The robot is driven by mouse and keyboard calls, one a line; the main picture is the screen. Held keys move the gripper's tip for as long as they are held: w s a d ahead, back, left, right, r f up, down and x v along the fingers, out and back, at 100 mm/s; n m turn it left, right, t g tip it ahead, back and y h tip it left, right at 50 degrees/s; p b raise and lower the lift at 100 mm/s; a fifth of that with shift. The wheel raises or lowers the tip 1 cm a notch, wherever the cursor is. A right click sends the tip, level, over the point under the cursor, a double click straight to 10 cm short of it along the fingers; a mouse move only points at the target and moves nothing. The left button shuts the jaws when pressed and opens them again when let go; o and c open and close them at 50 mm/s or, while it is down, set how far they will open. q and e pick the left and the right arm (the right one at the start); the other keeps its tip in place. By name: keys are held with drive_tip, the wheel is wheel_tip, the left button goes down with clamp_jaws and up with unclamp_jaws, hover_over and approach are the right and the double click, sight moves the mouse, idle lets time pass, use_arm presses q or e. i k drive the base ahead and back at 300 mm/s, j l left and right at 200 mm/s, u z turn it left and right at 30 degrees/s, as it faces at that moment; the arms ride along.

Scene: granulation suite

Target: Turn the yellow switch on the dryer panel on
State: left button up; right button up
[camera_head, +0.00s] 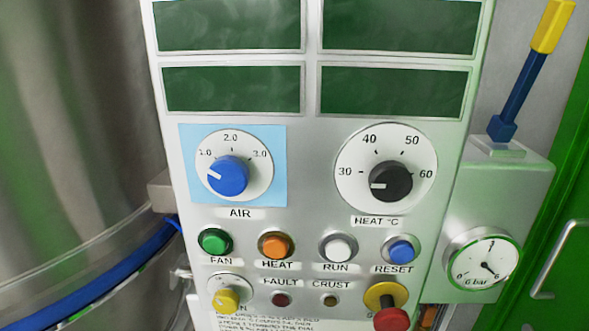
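The dryer panel (310,225) fills the middle of the head view and leans slightly in the picture. The yellow switch (226,300) is a small rotary knob on a pale round dial at the panel's lower left, below the green FAN button (215,241). A white mark on the knob points toward the upper left. The label beside it is partly hidden by the knob, and only its last letters show. Neither of my grippers is in view.
Close by are the orange HEAT button (276,245), a blue AIR knob (228,176), and a red stop button (391,319) on a yellow base. A steel vessel (70,130) stands left. A gauge (484,262) and blue lever with yellow grip (520,85) are right.

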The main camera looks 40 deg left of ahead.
sight(226, 301)
drive_tip(key=u, duration=1.15)
